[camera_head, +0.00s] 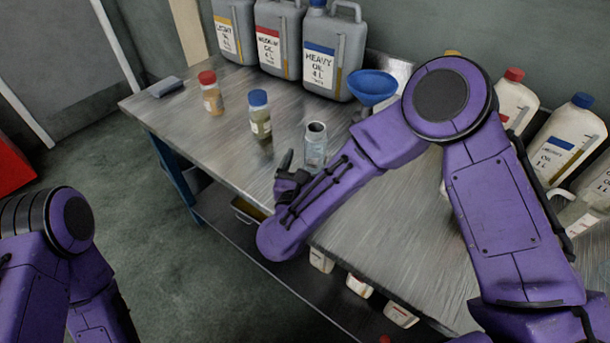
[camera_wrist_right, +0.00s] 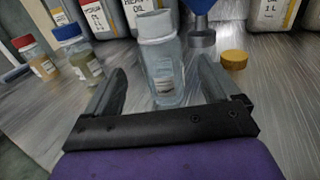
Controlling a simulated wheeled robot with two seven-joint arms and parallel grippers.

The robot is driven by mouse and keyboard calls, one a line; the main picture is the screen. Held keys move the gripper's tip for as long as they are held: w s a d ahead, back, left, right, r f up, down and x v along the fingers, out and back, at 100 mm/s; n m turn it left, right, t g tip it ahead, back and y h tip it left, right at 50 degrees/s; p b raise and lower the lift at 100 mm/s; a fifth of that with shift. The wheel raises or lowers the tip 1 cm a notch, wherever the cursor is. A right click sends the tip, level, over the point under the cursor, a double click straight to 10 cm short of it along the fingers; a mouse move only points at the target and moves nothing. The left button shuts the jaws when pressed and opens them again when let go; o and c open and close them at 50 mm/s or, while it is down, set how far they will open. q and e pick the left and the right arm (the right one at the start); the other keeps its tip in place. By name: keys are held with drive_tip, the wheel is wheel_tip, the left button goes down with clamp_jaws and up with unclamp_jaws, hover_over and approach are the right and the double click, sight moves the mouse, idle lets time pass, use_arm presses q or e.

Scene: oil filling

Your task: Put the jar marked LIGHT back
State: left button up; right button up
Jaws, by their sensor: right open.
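An open, uncapped clear glass jar (camera_head: 315,147) stands upright on the metal bench; it looks empty, and its label is too small to read. It also shows in the wrist view (camera_wrist_right: 162,60). My right gripper (camera_head: 288,178) is open, low at the bench, with its two fingers on either side of this jar in the wrist view (camera_wrist_right: 160,78); I cannot tell if they touch it. A red-capped jar (camera_head: 211,93) and a blue-capped jar (camera_head: 260,115) stand to the left, their labels unreadable. My left arm shows at lower left, its gripper out of frame.
Grey cans marked LIGHT (camera_head: 233,30), MEDIUM (camera_head: 278,38) and HEAVY (camera_head: 325,55) line the back. A blue funnel (camera_head: 373,84) stands behind the jar. A loose yellow cap (camera_wrist_right: 234,60) lies right of it. White jugs (camera_head: 558,143) stand at right.

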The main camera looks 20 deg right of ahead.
drive_tip(key=v, duration=0.4)
drive_tip(key=shift+s, duration=0.15)
